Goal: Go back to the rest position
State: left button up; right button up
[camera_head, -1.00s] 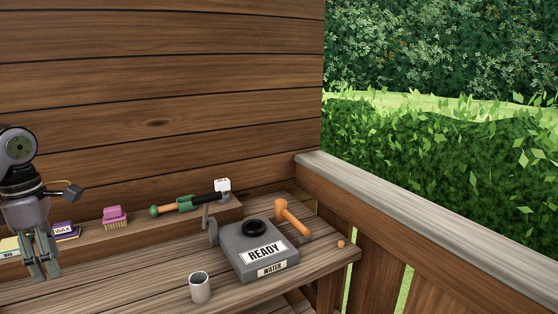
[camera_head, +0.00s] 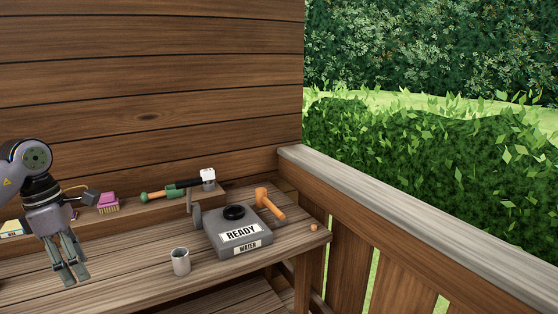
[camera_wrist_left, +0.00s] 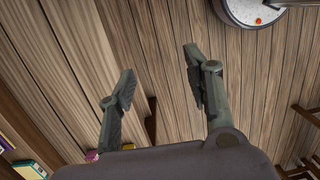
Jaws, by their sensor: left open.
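My left gripper (camera_head: 69,276) hangs at the left of the head view, fingers pointing down over the wooden bench (camera_head: 128,284). In the left wrist view its two fingers (camera_wrist_left: 158,82) are spread apart with nothing between them. It is apart from everything on the bench. My right gripper is in neither view.
A wooden railing (camera_head: 420,231) stands right.

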pick_arm(q)
jog(key=w+d+f+n+t+h, duration=0.2)
jog(key=w+d+f+n+h, duration=0.3)
jog(key=d+f, duration=0.45)
jog(key=w+d+f+n+t+h, duration=0.1)
jog(key=w+d+f+n+h, duration=0.35)
jog(key=d, duration=0.85)
notch_tip(320, 180, down, 17)
jog(key=w+a+n+t, duration=0.1)
jog(key=n+t, duration=0.7)
jog(key=n, duration=0.5)
jog(key=s+a+f+n+y, duration=0.35)
jog(key=s+f+n, duration=0.4)
jog(key=f, duration=0.55)
jog(key=s+a+f+n+y, duration=0.3)
jog(key=s+f+n+y, duration=0.35)
jog(key=f, duration=0.75)
jog(key=s+f+n+g, duration=0.3)
jog(key=s+f, duration=0.2)
jog(key=s, duration=0.8)
jog(key=s+d+f+n+g, duration=0.1)
jog(key=s+f+n+g, duration=0.2)
jog(key=s, duration=1.1)
jog(key=s+f+n+g+y, duration=0.1)
jog(key=s+f+n+g, duration=0.2)
jog(key=s+f, duration=0.4)
jog(key=s, duration=0.6)
jog(key=shift+s+d+g, duration=0.25)
jog(key=shift+d+g, duration=0.05)
jog(key=shift+g, duration=0.1)
